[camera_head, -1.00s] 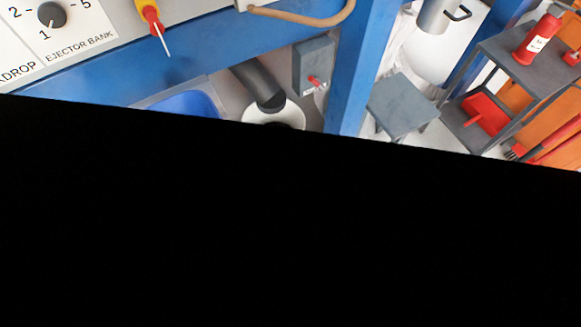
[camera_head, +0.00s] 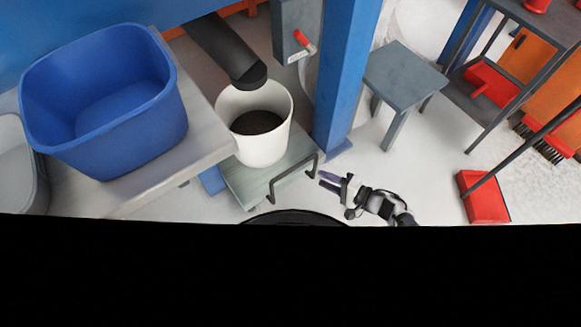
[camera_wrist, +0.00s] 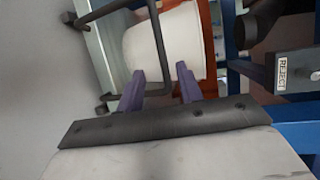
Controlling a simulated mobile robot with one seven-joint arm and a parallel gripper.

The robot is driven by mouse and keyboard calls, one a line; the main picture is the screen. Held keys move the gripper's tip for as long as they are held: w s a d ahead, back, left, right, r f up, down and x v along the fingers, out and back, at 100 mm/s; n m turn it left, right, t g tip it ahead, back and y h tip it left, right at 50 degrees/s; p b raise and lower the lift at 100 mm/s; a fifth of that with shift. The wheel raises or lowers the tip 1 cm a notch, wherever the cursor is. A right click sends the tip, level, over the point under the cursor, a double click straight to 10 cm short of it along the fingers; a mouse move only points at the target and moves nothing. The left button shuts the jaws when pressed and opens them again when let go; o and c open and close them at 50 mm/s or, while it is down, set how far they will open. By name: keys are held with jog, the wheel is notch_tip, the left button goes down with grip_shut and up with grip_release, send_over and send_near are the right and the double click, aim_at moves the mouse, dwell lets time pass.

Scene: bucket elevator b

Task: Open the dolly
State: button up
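The dolly (camera_head: 248,188) is a low grey-green platform with a dark U-shaped handle (camera_head: 293,178) at its right end, on the floor partly under the bench. A white bucket (camera_head: 262,152) with dark material inside stands on it. My gripper (camera_head: 325,181) is just right of the handle, low over the floor. In the wrist view my gripper (camera_wrist: 160,74) has its two purple-grey fingers apart, open. The handle (camera_wrist: 159,45) runs across in front, with one bend seen between the fingers; nothing is visibly gripped, and contact cannot be told. The bucket (camera_wrist: 165,48) shows behind it.
A blue post (camera_head: 345,80) stands behind the handle. A dark chute (camera_head: 228,52) ends above the bucket. The bench (camera_head: 165,182) with a blue tub (camera_head: 105,105) is left. A grey stool (camera_head: 403,75) and red dustpan (camera_head: 484,197) are right. Floor around my gripper is clear.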

jog(key=b+x, duration=0.1)
jog(key=x, duration=1.2)
jog(key=shift+w+a, duration=0.1)
grip_shut()
